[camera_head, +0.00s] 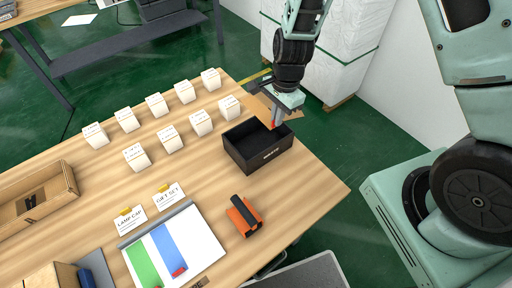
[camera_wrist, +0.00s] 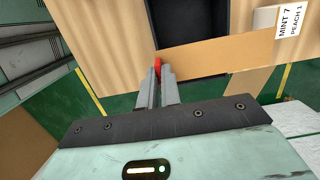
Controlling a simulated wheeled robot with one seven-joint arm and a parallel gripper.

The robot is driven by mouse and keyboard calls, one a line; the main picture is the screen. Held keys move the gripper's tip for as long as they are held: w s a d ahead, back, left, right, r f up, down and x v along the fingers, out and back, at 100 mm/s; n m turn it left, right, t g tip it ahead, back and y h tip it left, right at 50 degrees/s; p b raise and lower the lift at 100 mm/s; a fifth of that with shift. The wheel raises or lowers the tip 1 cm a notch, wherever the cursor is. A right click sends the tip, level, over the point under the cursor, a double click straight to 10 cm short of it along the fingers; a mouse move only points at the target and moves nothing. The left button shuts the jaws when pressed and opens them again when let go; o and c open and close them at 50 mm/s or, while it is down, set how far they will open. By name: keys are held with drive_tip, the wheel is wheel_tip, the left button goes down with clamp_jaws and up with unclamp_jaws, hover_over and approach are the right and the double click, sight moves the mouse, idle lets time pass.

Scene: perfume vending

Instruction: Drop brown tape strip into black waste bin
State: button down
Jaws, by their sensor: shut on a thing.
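My gripper (camera_head: 273,122) is shut on the red end of the brown tape strip (camera_wrist: 220,50). In the wrist view the gripper (camera_wrist: 158,74) pinches the red tab, and the strip stretches right from it across the near side of the bin. In the head view the strip shows only in part behind the fingers. The black waste bin (camera_head: 248,160) is an open box near the table's far right edge. The fingers are at its back right side, by the rim. The bin's dark inside shows in the wrist view (camera_wrist: 185,22); the exact height over it is unclear.
Several white boxes (camera_head: 168,139) stand in rows left of the bin. An orange and black tape dispenser (camera_head: 243,215) lies in front of it. A white board (camera_head: 198,248) holds green and blue strips. A cardboard tray (camera_head: 35,203) is at left. White wrapped stacks (camera_head: 335,55) stand behind.

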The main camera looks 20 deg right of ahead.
drive_tip(key=shift+f+b, duration=0.75)
drive_tip(key=shift+f, duration=0.6)
drive_tip(key=c, duration=1.5)
unclamp_jaws()
drive_tip(key=r, duration=0.5)
drive_tip(key=d+r+b, duration=0.1)
drive_tip(key=r, duration=0.5)
drive_tip(key=d+r+b, duration=0.1)
drive_tip(key=r, duration=0.5)
drive_tip(key=shift+w+r, duration=0.2)
drive_tip(key=shift+w, duration=0.15)
drive_tip(key=s+a+n+b, duration=0.1)
drive_tip(key=s+a+n, duration=0.2)
drive_tip(key=s+n, duration=0.4)
drive_tip(key=s+a+f+n+b, duration=0.1)
drive_tip(key=s+a+n, duration=0.2)
drive_tip(key=s+n, duration=0.4)
drive_tip(key=s+a+n+b, duration=0.1)
drive_tip(key=s+a+n, duration=0.3)
drive_tip(key=s+n, duration=0.4)
drive_tip(key=shift+s+f+h, duration=0.2)
drive_tip(key=shift+h, duration=0.2)
